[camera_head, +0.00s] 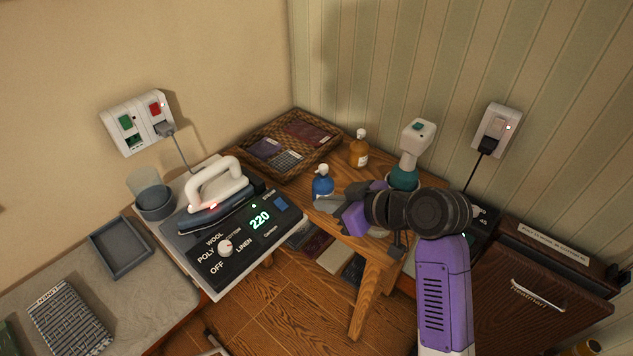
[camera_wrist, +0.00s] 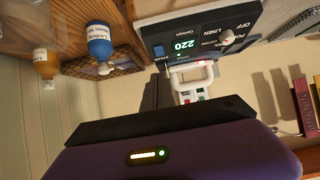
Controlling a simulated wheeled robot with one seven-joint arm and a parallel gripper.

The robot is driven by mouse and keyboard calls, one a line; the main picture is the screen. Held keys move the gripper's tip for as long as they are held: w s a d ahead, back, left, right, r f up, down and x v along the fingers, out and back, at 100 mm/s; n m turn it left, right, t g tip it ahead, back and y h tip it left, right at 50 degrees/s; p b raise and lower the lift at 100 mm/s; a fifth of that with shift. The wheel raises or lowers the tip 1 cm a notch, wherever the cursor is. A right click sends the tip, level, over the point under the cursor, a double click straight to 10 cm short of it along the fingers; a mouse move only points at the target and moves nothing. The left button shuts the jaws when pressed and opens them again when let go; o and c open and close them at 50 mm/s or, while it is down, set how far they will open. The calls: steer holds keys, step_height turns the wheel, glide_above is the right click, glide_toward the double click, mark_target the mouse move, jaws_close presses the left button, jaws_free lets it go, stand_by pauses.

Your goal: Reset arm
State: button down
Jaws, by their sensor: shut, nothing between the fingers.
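My arm is purple and black and reaches in from the lower right of the head view, bent over the small wooden table (camera_head: 365,262). My gripper (camera_head: 322,204) points left, beside the blue bottle (camera_head: 322,184) and a little right of the ironing unit (camera_head: 262,238). Its dark fingers (camera_wrist: 158,90) show close together in the wrist view, shut with nothing between them. In that view the ironing unit (camera_wrist: 195,32) and the white-handled iron (camera_wrist: 193,75) lie beyond the fingers.
A wicker tray (camera_head: 250,142) and an amber bottle (camera_head: 359,150) stand at the back. A teal-and-white device (camera_head: 413,150) stands near my wrist. The iron (camera_head: 215,195) rests on its unit, whose display reads 220. Wall outlets (camera_head: 137,122) and a brown cabinet (camera_head: 530,300) flank the table.

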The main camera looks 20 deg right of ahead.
steer(key=w+d+r+m+t+h, duration=0.2)
steer(key=w+d+r+m+t, duration=0.1)
steer(key=r+t, duration=0.15)
steer(key=s+d+f+m+t+h, duration=0.1)
steer(key=s+d+m+t+h, duration=0.3)
steer(key=s, duration=0.4)
steer(key=s+a+f+g, duration=0.1)
steer(key=s+f, duration=0.1)
steer(key=s, duration=1.6)
steer(key=s+f+g, duration=0.2)
steer(key=s, duration=1.6)
steer(key=shift+a+f, duration=0.35)
steer(key=shift+f, duration=0.05)
